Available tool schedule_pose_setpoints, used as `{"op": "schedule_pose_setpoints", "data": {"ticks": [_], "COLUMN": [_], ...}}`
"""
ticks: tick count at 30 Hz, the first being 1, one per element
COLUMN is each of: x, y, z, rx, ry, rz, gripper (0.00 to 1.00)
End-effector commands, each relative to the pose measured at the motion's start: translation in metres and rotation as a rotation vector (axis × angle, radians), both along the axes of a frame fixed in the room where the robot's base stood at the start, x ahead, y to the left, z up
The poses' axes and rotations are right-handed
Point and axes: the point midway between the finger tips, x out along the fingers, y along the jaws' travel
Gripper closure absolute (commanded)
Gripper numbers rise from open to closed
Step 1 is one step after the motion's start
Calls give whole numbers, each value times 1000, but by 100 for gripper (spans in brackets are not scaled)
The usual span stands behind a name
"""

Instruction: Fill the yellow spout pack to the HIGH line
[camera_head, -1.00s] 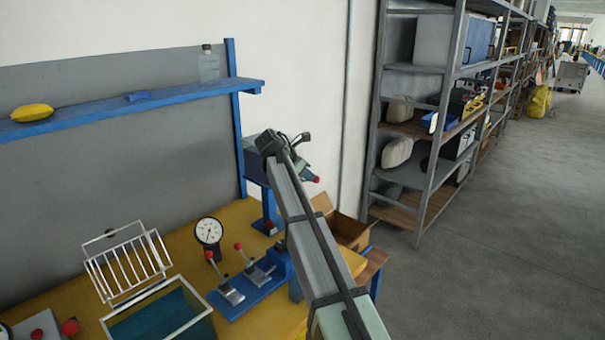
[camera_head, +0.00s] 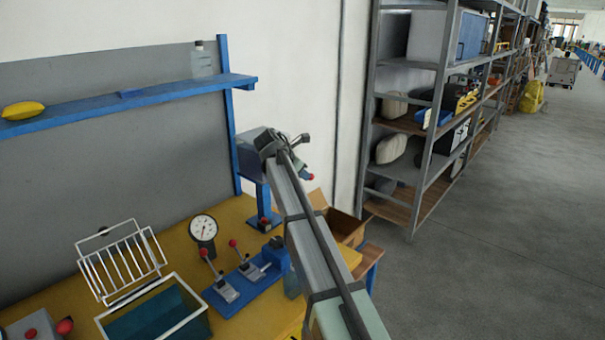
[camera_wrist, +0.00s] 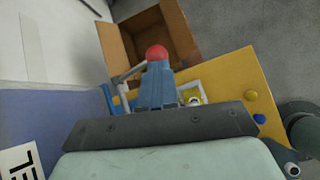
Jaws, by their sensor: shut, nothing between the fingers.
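A yellow rounded pack (camera_head: 22,110) lies on the blue wall shelf at the left; I cannot make out a spout or a HIGH line on it. My gripper (camera_wrist: 157,66) shows in the wrist view as blue tapered fingers, shut. A red ball knob (camera_wrist: 157,52) is right at their tips; I cannot tell whether they touch it. In the head view the red knob (camera_head: 309,176) is beside the end of my arm, near a grey box-shaped unit (camera_head: 257,150) on a blue post.
A cardboard box (camera_head: 343,224) is open at the bench's right end. A dial gauge (camera_head: 203,229), red-knobbed levers (camera_head: 235,262), a white wire rack (camera_head: 120,260) and a teal-bottomed tray (camera_head: 155,315) occupy the yellow bench. A clear bottle (camera_head: 201,62) is on the shelf. Floor right is clear.

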Motion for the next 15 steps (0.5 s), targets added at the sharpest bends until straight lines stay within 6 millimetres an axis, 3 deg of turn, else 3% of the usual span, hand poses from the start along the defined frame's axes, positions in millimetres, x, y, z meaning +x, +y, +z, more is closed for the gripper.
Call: {"op": "schedule_pose_setpoints", "data": {"ticks": [15], "x": [-12], "y": [-11], "z": [-23], "rx": [190], "ry": [-190], "rz": [-1], "gripper": [100]}}
